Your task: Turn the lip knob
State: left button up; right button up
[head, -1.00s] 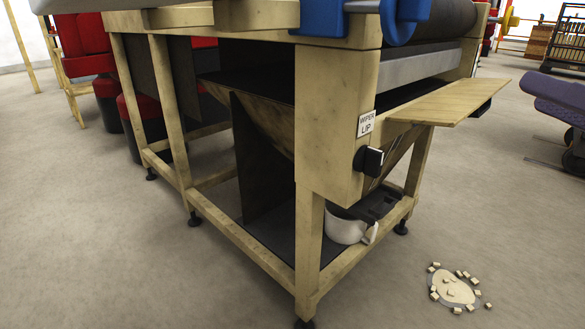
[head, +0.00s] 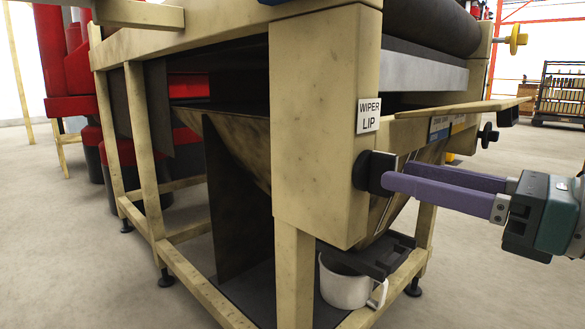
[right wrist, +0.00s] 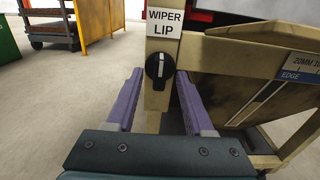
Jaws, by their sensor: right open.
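The lip knob (head: 372,168) is a black round knob with a raised grip bar on the yellowish machine frame, just under the white WIPER LIP label (head: 368,115). In the right wrist view the knob (right wrist: 159,69) shows a white pointer line and stands roughly upright between my fingers. My right gripper (head: 394,171) has long purple fingers and reaches in from the right. It is open, with its fingertips at the knob, one to each side. I cannot tell whether they touch it. My left gripper is not in view.
A second black knob (head: 488,135) sits further along the machine. A white mug (head: 343,288) stands below on the lower frame.

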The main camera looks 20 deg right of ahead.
aim_at(379, 174)
jog(key=shift+x, duration=1.2)
jog(key=shift+c, duration=0.3)
grip_shut()
